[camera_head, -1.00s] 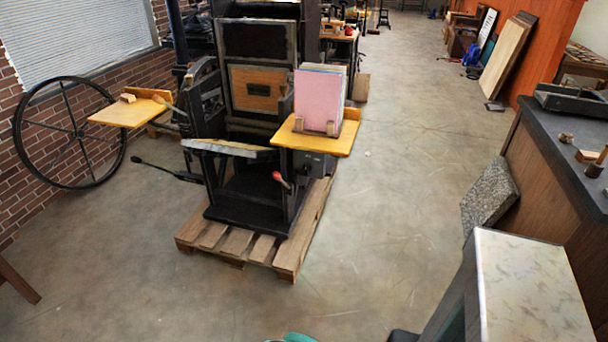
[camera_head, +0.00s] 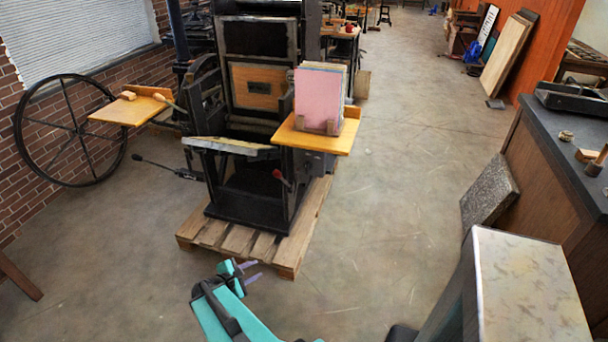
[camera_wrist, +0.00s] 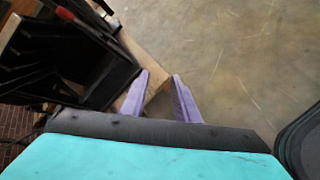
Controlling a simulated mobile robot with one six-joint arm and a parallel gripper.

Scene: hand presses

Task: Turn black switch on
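A black lever with a black knob (camera_head: 137,158) sticks out low from the left side of the black hand press (camera_head: 250,185). A second lever with a red grip (camera_head: 280,176) is on the press's right front. I cannot tell for sure which part is the black switch. My gripper (camera_head: 256,270), teal with purple fingers, is in front of the pallet, apart from the press and both levers. In the wrist view its fingers (camera_wrist: 160,75) are spread with nothing between them. The red grip (camera_wrist: 66,14) shows there at the upper left.
The press stands on a wooden pallet (camera_head: 210,238). A yellow shelf (camera_head: 335,143) holding pink sheets (camera_head: 319,98) juts out right; another yellow shelf (camera_head: 118,112) juts out left by a large wheel (camera_head: 70,130). A dark-topped counter (camera_head: 565,140) stands right.

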